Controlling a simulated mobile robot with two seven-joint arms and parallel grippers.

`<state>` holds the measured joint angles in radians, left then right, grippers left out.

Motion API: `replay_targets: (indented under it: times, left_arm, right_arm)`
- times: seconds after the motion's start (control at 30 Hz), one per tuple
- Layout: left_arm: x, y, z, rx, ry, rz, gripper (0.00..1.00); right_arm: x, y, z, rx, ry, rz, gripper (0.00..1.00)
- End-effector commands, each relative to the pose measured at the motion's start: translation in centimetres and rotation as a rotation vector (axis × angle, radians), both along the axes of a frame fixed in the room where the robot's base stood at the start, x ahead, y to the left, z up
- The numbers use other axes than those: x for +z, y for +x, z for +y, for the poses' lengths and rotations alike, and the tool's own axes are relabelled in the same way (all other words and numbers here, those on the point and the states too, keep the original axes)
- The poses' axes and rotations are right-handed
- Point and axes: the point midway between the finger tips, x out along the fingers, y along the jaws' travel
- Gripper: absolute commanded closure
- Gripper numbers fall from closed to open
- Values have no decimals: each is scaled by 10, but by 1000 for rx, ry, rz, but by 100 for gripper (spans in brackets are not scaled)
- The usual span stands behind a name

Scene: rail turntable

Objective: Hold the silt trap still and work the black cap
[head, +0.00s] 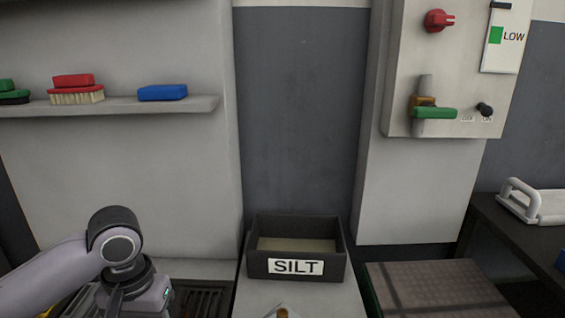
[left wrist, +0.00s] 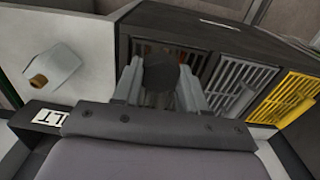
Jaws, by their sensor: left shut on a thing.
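The black cap (left wrist: 160,72) is a dark round piece between the two fingers of my left gripper (left wrist: 160,92) in the left wrist view. The fingers are closed on its sides. In the head view my left arm comes in at the lower left, and its wrist (head: 120,265) points down; the fingertips and the cap are out of sight there. I cannot make out the silt trap's body under the cap; the gripper may hide it. My right gripper is in neither view.
A dark open box labelled SILT (head: 257,267) stands right of my left arm. A pale piece with a brown tip (left wrist: 55,70) lies on the counter. Slotted grates, one yellow (left wrist: 293,98), lie beside the gripper. A wall panel (head: 400,65) with handles is at upper right.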

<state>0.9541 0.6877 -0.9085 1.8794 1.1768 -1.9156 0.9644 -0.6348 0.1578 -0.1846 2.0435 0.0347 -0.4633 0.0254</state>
Motion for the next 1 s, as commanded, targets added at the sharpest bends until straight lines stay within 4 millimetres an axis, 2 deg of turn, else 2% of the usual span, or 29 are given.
replay_targets:
  times: [0.47, 0.63, 0.77, 1.0]
  left_arm:
    - [0, 0, 0, 0, 0, 0, 92]
    - [2, 8, -11, -11, -1, -1, 92]
    - [6, 25, -36, -42, -2, -2, 92]
    - [21, 63, -105, -127, 0, -4, 92]
  right_arm:
    - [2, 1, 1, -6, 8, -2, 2]
    - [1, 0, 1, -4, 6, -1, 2]
    - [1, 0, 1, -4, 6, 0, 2]
    - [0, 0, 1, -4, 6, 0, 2]
